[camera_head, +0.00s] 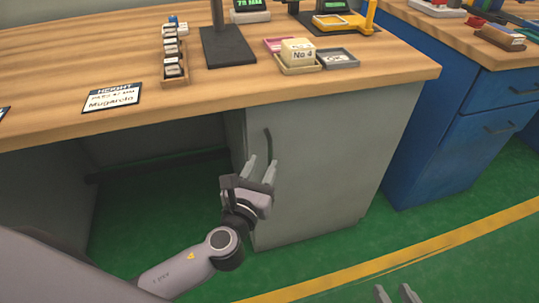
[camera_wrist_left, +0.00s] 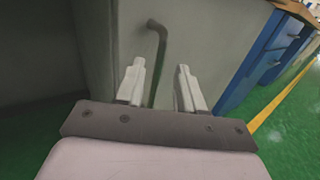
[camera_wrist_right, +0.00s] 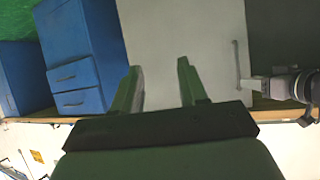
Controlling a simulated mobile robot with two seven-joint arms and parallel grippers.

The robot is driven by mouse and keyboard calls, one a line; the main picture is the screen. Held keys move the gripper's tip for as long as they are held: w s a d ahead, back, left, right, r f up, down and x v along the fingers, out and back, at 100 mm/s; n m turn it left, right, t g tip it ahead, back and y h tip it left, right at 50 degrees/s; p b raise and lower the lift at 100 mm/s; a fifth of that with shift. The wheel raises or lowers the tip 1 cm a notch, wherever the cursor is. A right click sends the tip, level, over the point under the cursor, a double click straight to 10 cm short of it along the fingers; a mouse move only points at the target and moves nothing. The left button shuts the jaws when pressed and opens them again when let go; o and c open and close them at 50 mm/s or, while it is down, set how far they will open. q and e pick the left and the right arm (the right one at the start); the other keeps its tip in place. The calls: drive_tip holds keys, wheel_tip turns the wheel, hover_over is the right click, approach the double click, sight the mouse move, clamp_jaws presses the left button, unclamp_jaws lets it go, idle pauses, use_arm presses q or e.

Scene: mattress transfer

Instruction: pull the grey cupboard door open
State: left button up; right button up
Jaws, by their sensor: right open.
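The grey cupboard door (camera_head: 310,165) is closed under the wooden worktop. Its dark vertical bar handle (camera_head: 268,146) is near the door's left edge. My left gripper (camera_head: 261,160) is open at the lower part of the handle. In the left wrist view the handle (camera_wrist_left: 159,50) runs down between the two spread fingers (camera_wrist_left: 158,68), closer to the left finger; I cannot tell whether they touch. My right gripper (camera_head: 396,290) is open and empty at the bottom of the head view. The right wrist view, upside down, shows the door (camera_wrist_right: 185,40) and handle (camera_wrist_right: 236,62).
The worktop (camera_head: 215,88) overhangs the door and carries a rack of small pieces (camera_head: 174,65), a label card (camera_head: 112,97) and small trays. A blue drawer cabinet (camera_head: 455,140) stands to the right. Green floor (camera_head: 330,260) in front of the door is clear.

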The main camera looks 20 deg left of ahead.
sight(269, 152)
use_arm(q)
drive_tip(key=shift+w+b, duration=0.35)
drive_tip(key=shift+w, duration=1.9)
clamp_jaws()
